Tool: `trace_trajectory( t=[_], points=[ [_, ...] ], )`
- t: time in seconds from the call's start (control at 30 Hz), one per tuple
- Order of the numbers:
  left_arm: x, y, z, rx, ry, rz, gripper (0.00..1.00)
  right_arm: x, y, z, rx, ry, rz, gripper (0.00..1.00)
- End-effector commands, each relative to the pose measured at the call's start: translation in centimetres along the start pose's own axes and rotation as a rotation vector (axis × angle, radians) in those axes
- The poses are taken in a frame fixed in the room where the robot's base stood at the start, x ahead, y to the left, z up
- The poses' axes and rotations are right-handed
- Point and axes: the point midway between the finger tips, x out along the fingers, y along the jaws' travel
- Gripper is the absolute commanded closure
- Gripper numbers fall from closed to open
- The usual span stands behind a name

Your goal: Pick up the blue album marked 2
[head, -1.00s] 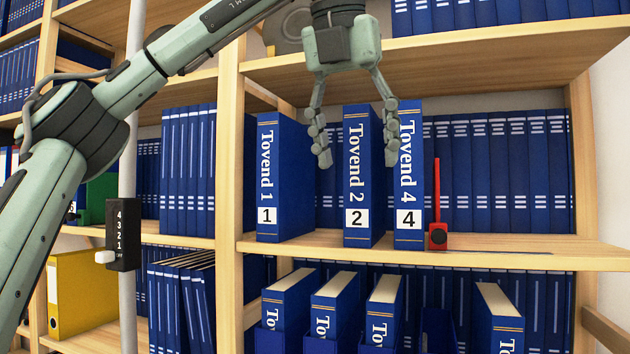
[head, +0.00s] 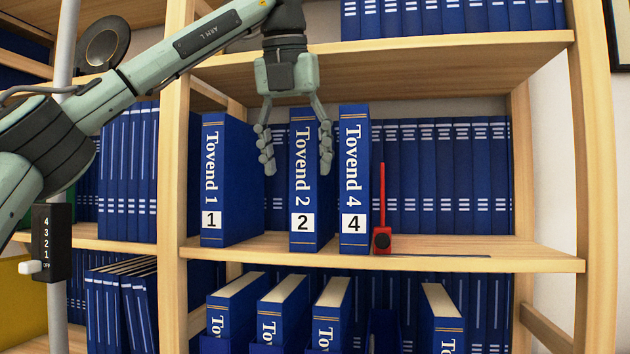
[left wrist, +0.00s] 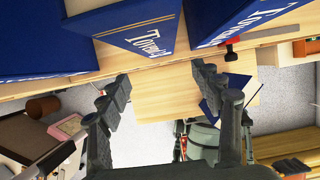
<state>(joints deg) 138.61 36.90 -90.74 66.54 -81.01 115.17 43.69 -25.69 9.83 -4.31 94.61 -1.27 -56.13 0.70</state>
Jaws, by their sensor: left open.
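The blue album marked 2 (head: 302,190) stands upright on the middle shelf, its white lettered spine facing me. It stands between the albums marked 1 (head: 212,190) and 4 (head: 354,185). My left gripper (head: 296,160) is open and empty, its fingers pointing down. In the head view its fingertips show to either side of the upper spine of album 2; it appears to be in front of it. In the left wrist view, what looks like album 2 (left wrist: 150,38) is just beyond the parted fingers (left wrist: 162,88), apart from them. My right gripper is not in view.
A red device with a tall rod (head: 382,240) stands right of album 4. A row of blue albums (head: 440,180) lines the back of the shelf. The shelf above (head: 400,60) overhangs closely. A gap separates albums 1 and 2. More albums (head: 335,295) stand below.

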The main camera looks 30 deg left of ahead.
Motion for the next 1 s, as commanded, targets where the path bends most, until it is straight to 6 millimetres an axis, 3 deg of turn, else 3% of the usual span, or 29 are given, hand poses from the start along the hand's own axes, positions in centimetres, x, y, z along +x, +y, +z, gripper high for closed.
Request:
trace_trajectory(
  t=[0.2,0.4,0.7,1.0],
  points=[
    [1.5,-0.1,3.4,-0.001,0.007,-0.002,0.34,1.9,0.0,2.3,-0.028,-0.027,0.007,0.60],
    [4.2,0.0,3.2,0.001,0.005,-0.001,0.34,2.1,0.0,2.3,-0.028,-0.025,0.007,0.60],
    [4.4,0.0,3.2,0.000,0.002,0.000,0.36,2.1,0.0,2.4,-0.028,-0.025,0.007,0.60],
    [4.4,0.0,3.2,0.000,0.002,0.000,0.73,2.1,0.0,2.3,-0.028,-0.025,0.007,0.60]
  ],
)
